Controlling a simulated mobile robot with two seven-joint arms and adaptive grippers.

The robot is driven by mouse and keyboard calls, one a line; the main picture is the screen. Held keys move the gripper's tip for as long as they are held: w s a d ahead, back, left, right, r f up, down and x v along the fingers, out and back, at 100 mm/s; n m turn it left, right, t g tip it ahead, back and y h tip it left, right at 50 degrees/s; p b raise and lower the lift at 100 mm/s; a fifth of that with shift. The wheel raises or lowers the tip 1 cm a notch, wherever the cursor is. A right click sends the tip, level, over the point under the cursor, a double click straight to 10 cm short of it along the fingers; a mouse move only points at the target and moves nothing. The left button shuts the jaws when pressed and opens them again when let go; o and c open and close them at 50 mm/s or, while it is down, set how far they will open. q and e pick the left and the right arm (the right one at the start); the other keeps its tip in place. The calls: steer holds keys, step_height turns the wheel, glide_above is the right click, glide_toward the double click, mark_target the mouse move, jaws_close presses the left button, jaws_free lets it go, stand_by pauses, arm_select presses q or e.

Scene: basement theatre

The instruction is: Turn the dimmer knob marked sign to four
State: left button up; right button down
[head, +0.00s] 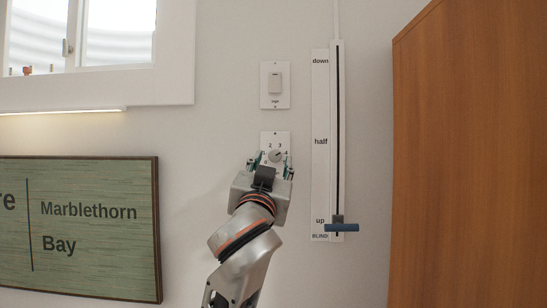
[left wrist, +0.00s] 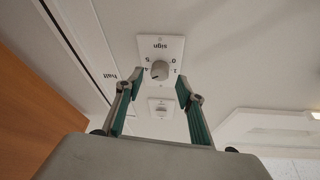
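The dimmer knob (head: 275,156) is a round grey knob on a white wall plate (head: 275,138) with printed numbers. In the left wrist view the knob (left wrist: 160,70) shows upside down with the word "sign" on its plate (left wrist: 160,47). I cannot tell surely which number its pointer faces. My left gripper (head: 272,164) is open in front of the plate. Its two green-padded fingers (left wrist: 158,82) stand apart, one to each side of the knob, with gaps visible between them and it. The gripper hides the plate's lower part in the head view. My right gripper is not in view.
A white rocker switch (head: 275,84) is just above the dimmer. A wooden cabinet (head: 470,170) stands farther right. A green sign (head: 95,240) and a window (head: 85,40) are left.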

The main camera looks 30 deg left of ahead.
arm_select(q)
steer(key=shift+x, duration=0.9)
jaws_close()
steer(key=shift+m, duration=0.3)
steer(key=shift+m+h, duration=1.2)
steer(key=shift+m, duration=0.9)
jaws_free()
